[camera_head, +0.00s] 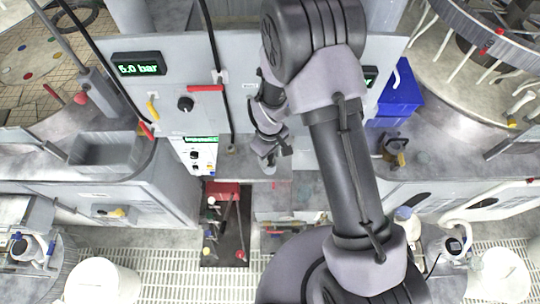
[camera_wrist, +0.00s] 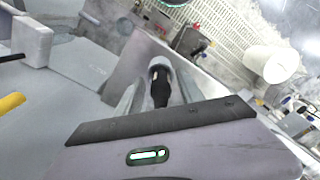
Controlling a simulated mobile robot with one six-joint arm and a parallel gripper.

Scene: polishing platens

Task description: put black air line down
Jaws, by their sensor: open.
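My gripper (camera_head: 273,150) is in the middle of the head view, low over the grey ledge in front of the panel. In the wrist view my gripper (camera_wrist: 158,92) has its two grey fingers apart. A black fitting with a grey rounded end (camera_wrist: 160,88) shows between them; it looks like the end of an air line, but I cannot tell whether the fingers touch it. In the head view a black air line (camera_head: 212,40) hangs down the panel face to the ledge, left of my gripper. Whether it joins that fitting is not clear.
The grey panel (camera_head: 160,90) carries a 5.0 bar display (camera_head: 138,69), a black knob (camera_head: 185,103), and red and yellow handles. A blue bin (camera_head: 400,97) stands to the right. A grey sink (camera_head: 105,150) is at left. A white bucket (camera_head: 103,282) stands on the floor grating.

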